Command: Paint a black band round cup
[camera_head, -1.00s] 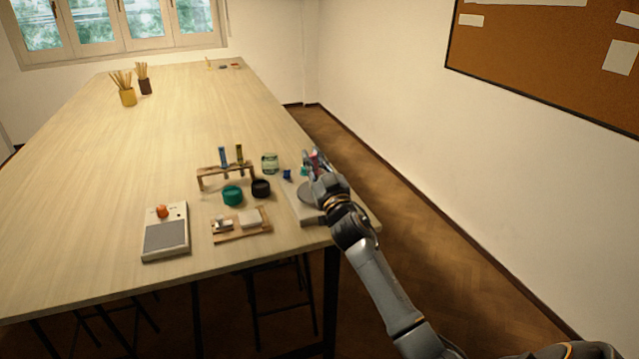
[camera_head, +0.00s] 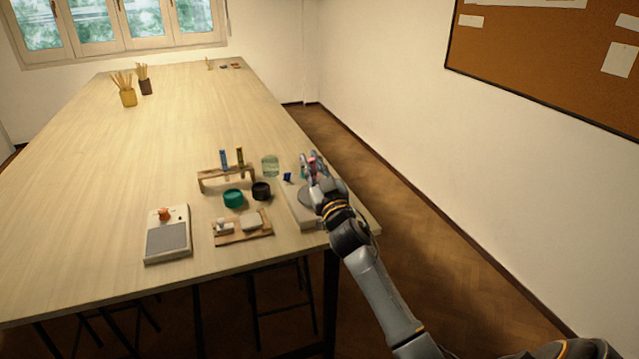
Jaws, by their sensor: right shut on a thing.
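My right gripper (camera_head: 314,172) is at the table's right edge, over a grey round turntable (camera_head: 306,196). It is shut on a slim pink thing (camera_head: 312,158), which looks like a brush; the fingers hide most of it. A bit of teal shows beside the fingers, and I cannot tell whether it belongs to a cup; no cup shows clearly. A black paint pot (camera_head: 261,191) and a teal pot (camera_head: 233,199) stand left of the turntable. A wooden rack (camera_head: 212,183) holds a blue brush (camera_head: 223,160) and an olive one (camera_head: 240,157). My left gripper is out of view.
A glass jar (camera_head: 270,166) and a small blue thing (camera_head: 288,177) stand behind the black pot. In front are a wooden board (camera_head: 232,239) with pale blocks and a grey-topped device (camera_head: 167,241) with an orange knob.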

